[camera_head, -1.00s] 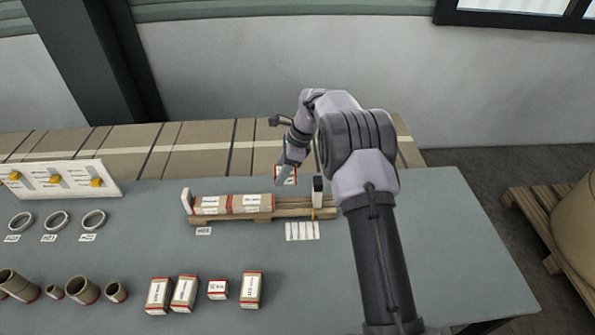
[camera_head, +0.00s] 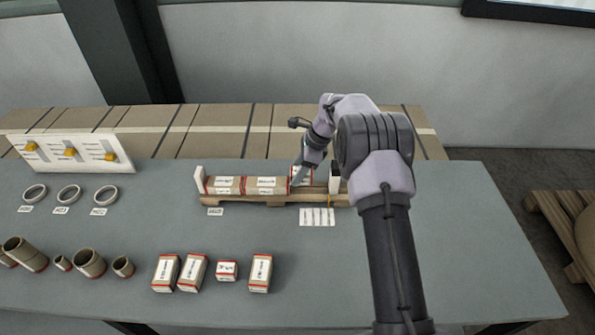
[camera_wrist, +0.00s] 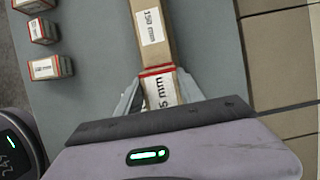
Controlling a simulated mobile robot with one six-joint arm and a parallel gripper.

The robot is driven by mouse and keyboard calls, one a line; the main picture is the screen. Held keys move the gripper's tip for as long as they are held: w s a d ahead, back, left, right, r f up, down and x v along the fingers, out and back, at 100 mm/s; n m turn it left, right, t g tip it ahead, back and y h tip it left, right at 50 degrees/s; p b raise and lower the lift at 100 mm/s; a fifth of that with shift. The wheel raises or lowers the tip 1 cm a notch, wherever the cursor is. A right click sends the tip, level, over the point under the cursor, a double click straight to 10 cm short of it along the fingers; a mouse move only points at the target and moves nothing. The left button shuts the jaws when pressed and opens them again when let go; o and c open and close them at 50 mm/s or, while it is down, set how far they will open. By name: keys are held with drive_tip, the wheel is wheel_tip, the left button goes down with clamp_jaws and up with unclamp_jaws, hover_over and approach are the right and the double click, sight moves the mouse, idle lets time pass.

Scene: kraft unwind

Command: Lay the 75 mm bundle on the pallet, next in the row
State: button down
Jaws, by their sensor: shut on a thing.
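The pallet (camera_head: 290,203) is a low wooden rack on the table. Two kraft bundles with red ends and white labels, a left one (camera_head: 224,186) and a right one (camera_head: 266,186), lie end to end on its left part. My gripper (camera_head: 299,178) is shut on a short bundle (camera_head: 303,173), just right of the row. In the wrist view the held bundle (camera_wrist: 161,90) sits between the fingers, its label partly hidden and ending in "5 mm". It lines up with the bundle marked 150 mm (camera_wrist: 151,28), their red ends close or touching. Whether it rests on the pallet I cannot tell.
White end stops stand at the pallet's left (camera_head: 199,179) and right (camera_head: 335,181). Several boxed bundles (camera_head: 192,272) and kraft tubes (camera_head: 89,262) stand at the front. Rings (camera_head: 69,194) lie at the left. White slips (camera_head: 317,217) lie before the pallet.

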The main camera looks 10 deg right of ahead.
sight(298, 190)
drive_tip(key=shift+f, duration=0.1)
drive_tip(key=shift+f+b, duration=1.55)
drive_tip(key=shift+f, duration=0.7)
drive_tip(key=shift+f, duration=0.15)
drive_tip(key=c, duration=0.7)
unclamp_jaws()
drive_tip(key=shift+o, duration=0.2)
drive_tip(key=shift+d, duration=0.1)
drive_tip(key=p+v, duration=0.4)
drive_tip(key=v, duration=1.3)
drive_tip(key=shift+r, duration=0.2)
